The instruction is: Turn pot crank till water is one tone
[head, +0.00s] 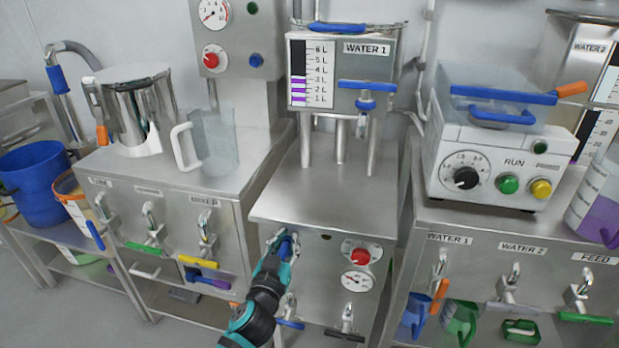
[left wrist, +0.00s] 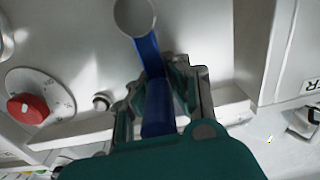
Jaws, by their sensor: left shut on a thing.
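My left gripper (head: 285,245) is shut on the blue crank handle (left wrist: 158,105) on the front of the middle steel cabinet, below the WATER 1 pot. The handle's blue arm runs up to a round metal hub (left wrist: 134,14) in the left wrist view. In the head view the fingers hide most of the crank. The WATER 1 pot (head: 375,68) stands on legs above the cabinet. Its level gauge (head: 311,75) is dark at the top, with purple and white bands lower down. My right gripper is not in view.
A red knob (head: 361,257) and a small dial sit right of the crank; the knob also shows in the left wrist view (left wrist: 27,108). Blue and black taps hang below. A metal jug (head: 136,105) and clear jug (head: 215,140) stand on the left cabinet.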

